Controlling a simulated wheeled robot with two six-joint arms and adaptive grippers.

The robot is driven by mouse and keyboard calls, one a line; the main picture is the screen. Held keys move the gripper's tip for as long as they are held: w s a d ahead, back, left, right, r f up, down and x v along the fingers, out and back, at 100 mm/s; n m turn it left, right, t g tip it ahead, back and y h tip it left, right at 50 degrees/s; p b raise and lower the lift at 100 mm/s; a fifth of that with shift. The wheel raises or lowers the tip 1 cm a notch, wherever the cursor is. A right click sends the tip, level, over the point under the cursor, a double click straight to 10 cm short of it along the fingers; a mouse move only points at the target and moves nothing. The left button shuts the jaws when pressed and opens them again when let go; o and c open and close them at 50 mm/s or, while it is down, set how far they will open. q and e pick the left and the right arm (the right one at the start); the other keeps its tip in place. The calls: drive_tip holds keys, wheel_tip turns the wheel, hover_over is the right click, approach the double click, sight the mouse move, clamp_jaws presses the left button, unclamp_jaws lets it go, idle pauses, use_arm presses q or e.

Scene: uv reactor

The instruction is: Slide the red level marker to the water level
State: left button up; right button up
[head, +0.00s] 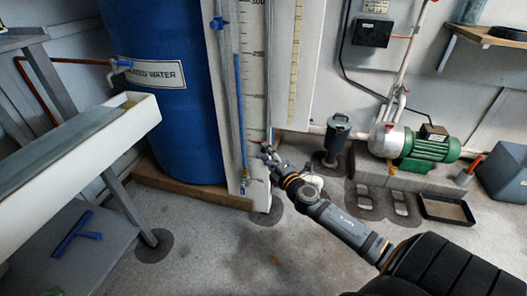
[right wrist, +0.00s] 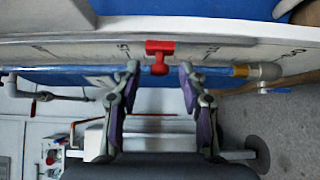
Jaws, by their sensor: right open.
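The red level marker (right wrist: 160,56) shows in the right wrist view, at the blue-filled sight tube (right wrist: 70,76) in front of the white scale board. My right gripper (head: 266,150) is at the lower part of the scale board (head: 255,90). In the wrist view its open fingers (right wrist: 159,74) stand either side of the marker's lower end, apart from it. My left gripper is out of view.
A large blue water barrel (head: 165,100) stands left of the board. A long white trough (head: 90,140) is at the left. A green pump (head: 430,145) and a dark canister (head: 337,135) stand to the right. The floor in front is mostly clear.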

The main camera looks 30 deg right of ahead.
drive_tip(key=w, duration=0.2)
drive_tip(key=shift+w+d+p, duration=0.1)
drive_tip(key=shift+w+p, duration=0.2)
drive_tip(key=shift+p, duration=0.05)
drive_tip(key=shift+c, duration=0.2)
clamp_jaws()
